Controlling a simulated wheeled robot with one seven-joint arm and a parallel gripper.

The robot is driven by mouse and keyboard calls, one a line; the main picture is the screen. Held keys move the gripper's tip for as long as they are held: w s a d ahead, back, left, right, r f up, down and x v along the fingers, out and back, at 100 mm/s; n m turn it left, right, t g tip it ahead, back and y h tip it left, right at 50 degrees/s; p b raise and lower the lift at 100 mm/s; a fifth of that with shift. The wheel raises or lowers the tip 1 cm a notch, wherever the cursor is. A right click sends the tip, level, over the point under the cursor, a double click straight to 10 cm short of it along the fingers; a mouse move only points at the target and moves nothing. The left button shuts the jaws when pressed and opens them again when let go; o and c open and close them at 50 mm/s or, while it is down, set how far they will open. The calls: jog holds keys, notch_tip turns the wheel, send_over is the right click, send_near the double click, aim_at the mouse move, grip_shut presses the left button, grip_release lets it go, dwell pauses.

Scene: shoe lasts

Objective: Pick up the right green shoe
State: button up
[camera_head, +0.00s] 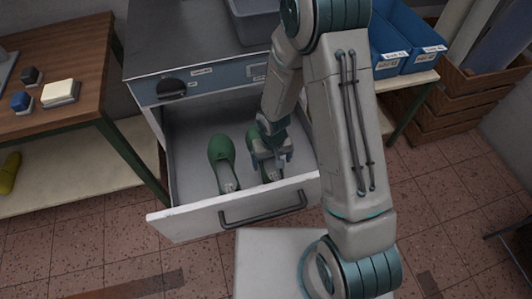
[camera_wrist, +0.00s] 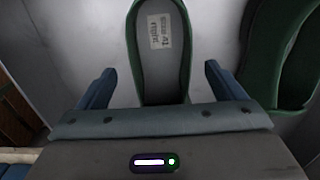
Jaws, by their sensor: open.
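Two green shoes lie side by side in the open drawer (camera_head: 192,197). The right green shoe (camera_head: 268,177) is partly hidden under my gripper (camera_head: 271,160) in the head view. In the wrist view, this shoe (camera_wrist: 163,75), with a pale label on its insole, lies between the two blue fingers of my gripper (camera_wrist: 160,70). The fingers are open, with a gap showing on each side of the shoe. The left green shoe (camera_head: 221,150) stands apart to the left, and it shows at the right edge of the wrist view (camera_wrist: 290,60).
The drawer's front panel with its dark handle (camera_head: 263,208) and its side walls enclose the shoes. A metal cabinet top (camera_head: 190,45) overhangs the drawer's back. A wooden table (camera_head: 65,60) stands left; blue bins (camera_head: 405,40) and a wooden crate (camera_head: 450,110) stand right.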

aim_at(271, 169)
jog(key=f, duration=0.4)
jog(key=shift+w+a+f, duration=0.1)
jog(key=shift+w+f, duration=0.1)
jog(key=shift+f, duration=0.2)
jog(key=c, duration=1.3)
